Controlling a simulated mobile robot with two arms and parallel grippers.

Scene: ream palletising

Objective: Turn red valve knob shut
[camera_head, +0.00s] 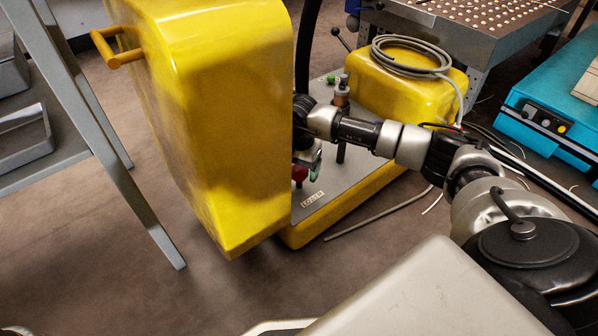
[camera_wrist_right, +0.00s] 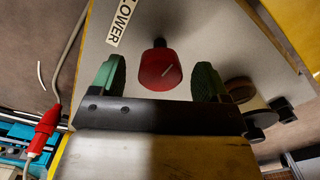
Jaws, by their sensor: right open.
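The red valve knob (camera_wrist_right: 160,69) stands on the grey panel of a yellow machine. In the right wrist view it lies between the two green-padded fingers of my right gripper (camera_wrist_right: 159,80), with a gap on each side. The gripper is open. In the head view the red knob (camera_head: 299,172) shows small beside my right gripper (camera_head: 309,166), partly hidden by the tall yellow housing. My left gripper is not in view.
The tall yellow housing (camera_head: 215,120) stands close left of my right gripper. A label (camera_head: 312,199) lies on the panel near the knob. A yellow box with a coiled cable (camera_head: 410,55) sits behind. A grey rack (camera_head: 80,110) is at the left.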

